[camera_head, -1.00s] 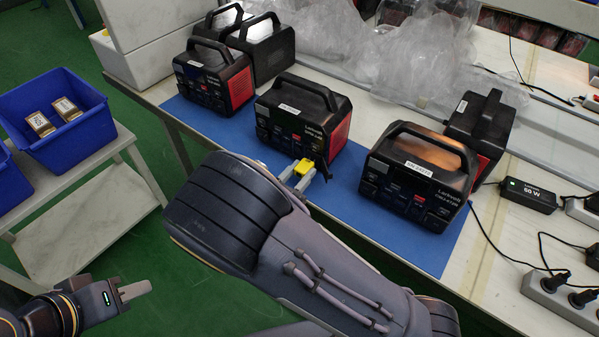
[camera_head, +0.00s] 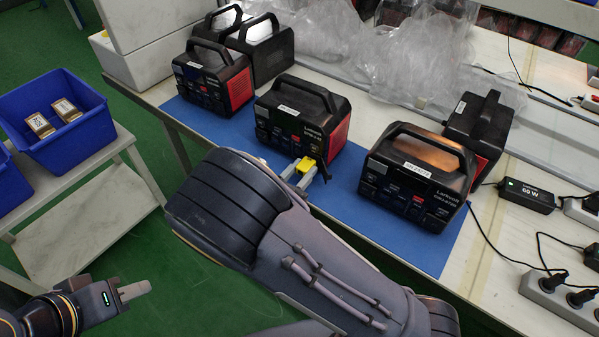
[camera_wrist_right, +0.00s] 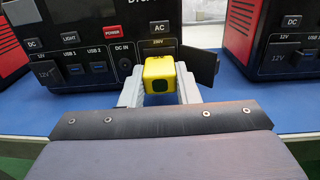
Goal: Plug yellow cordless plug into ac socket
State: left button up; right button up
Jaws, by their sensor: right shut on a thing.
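The yellow cordless plug (camera_head: 305,164) is held between the fingers of my right gripper (camera_head: 301,176). In the right wrist view the yellow plug (camera_wrist_right: 161,77) sits between the two grey fingertips, in front of the middle power station (camera_wrist_right: 92,45). The AC socket area (camera_wrist_right: 160,46), labelled AC and 230V, is directly behind the plug and mostly hidden by it. A dark flap (camera_wrist_right: 199,68) stands open just right of it. I cannot tell whether the plug touches the socket. My left gripper (camera_head: 135,291) is at the lower left, away from the table; its finger gap is unclear.
A power station (camera_head: 418,180) stands to the right on the blue mat (camera_head: 346,200), another (camera_head: 212,80) to the left. A power strip (camera_head: 565,300) and a charger (camera_head: 528,195) with cables lie at the right. Blue bins (camera_head: 50,110) stand at the far left.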

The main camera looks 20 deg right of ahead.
jog(key=shift+w+d, duration=0.25)
dwell(0.7)
jog(key=o, duration=1.1)
jog(key=shift+c, duration=0.2)
jog(key=v, duration=0.8)
jog(key=shift+d, duration=0.15)
